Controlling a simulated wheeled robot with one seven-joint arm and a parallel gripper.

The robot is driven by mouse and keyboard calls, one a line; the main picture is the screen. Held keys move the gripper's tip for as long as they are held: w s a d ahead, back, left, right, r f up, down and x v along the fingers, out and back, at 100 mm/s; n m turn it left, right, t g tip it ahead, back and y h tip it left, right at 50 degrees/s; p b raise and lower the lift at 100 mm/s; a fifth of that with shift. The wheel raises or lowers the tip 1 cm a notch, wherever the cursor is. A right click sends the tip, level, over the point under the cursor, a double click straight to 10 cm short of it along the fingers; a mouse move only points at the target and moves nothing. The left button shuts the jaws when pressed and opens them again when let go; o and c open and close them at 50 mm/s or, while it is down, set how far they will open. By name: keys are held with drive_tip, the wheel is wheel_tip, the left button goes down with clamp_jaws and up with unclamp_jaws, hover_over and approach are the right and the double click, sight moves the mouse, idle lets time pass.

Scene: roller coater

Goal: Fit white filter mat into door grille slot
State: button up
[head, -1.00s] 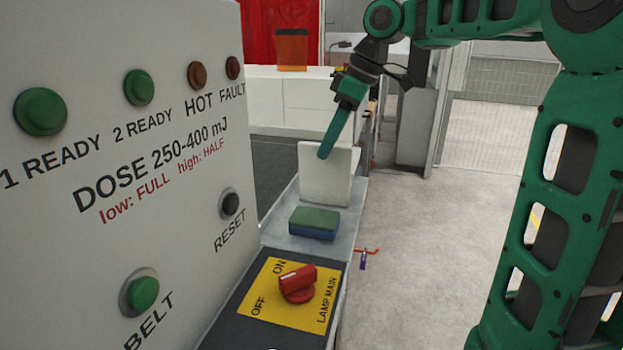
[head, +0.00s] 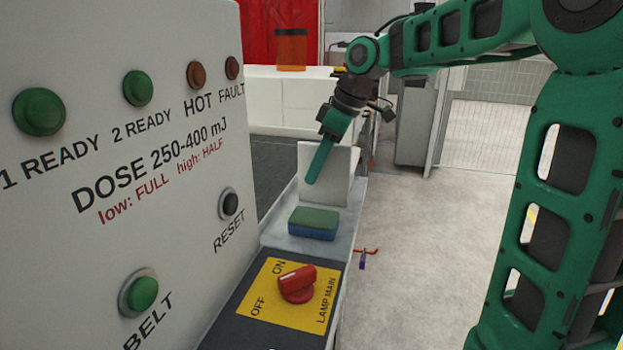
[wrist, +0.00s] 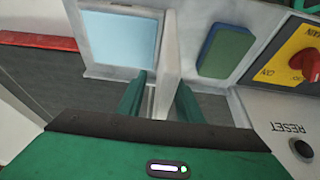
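An upright white panel (head: 343,178), which may be the filter mat, stands on the grey ledge beyond a sponge. In the wrist view it is a pale slab seen nearly edge-on (wrist: 170,60). My gripper (head: 313,178) points down at the panel's left part. In the wrist view my gripper (wrist: 160,86) has its two green fingers apart, one on each side of the slab, with a gap showing beside the left finger. A pale blue square (wrist: 120,38) in a light frame lies left of the slab; I cannot tell what it is. No door grille slot can be made out.
A green and blue sponge (head: 313,223) lies on the ledge (head: 290,243) close to the panel. A red lamp switch (head: 297,284) on a yellow plate is nearer. The button panel (head: 120,200) rises at the left. Open floor (head: 430,250) is to the right.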

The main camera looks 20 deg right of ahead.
drive_tip(key=shift+f, duration=0.25)
idle(0.4)
clamp_jaws()
